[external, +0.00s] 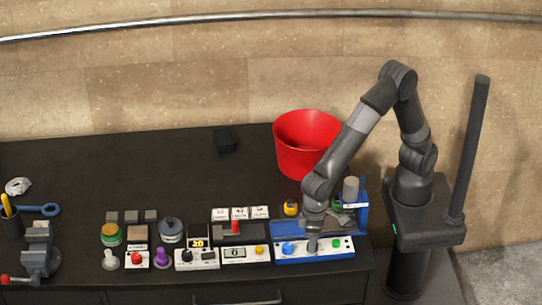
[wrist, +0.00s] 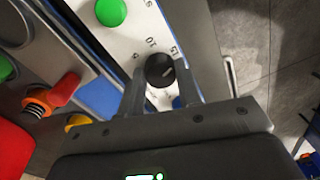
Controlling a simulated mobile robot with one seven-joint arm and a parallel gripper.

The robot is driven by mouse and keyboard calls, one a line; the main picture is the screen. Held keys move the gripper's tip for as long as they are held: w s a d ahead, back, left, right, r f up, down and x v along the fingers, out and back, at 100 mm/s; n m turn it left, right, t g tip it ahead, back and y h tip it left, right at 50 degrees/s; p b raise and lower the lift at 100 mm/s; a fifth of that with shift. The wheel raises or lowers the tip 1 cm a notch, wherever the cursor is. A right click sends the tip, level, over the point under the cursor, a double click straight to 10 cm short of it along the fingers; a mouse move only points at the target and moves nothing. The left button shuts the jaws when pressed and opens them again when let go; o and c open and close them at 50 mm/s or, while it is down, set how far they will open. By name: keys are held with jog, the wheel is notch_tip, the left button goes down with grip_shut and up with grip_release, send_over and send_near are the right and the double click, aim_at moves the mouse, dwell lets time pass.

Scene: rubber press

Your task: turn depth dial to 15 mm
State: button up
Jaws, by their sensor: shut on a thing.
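The black depth dial (wrist: 160,68) sits on a white panel (wrist: 138,27) in the wrist view. Marks 5, 10 and 15 are printed around its far side. A faint light line shows on its top, but I cannot tell which mark it points to. My gripper (wrist: 161,84) has one finger on each side of the dial and is shut on it. In the external view my gripper (external: 312,243) points down at the white front panel of the blue press (external: 282,228) and hides the dial.
On the same panel are a blue knob (external: 288,248) and a green button (external: 335,244), left and right of my gripper. A box with a display (external: 234,253) stands to the left. A red bucket (external: 306,150) stands behind.

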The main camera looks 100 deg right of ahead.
jog(key=o, duration=1)
jog(key=shift+c, duration=0.2)
notch_tip(320, 180, up, 11)
jog(key=shift+d, duration=0.25)
jog(key=shift+f, duration=0.1)
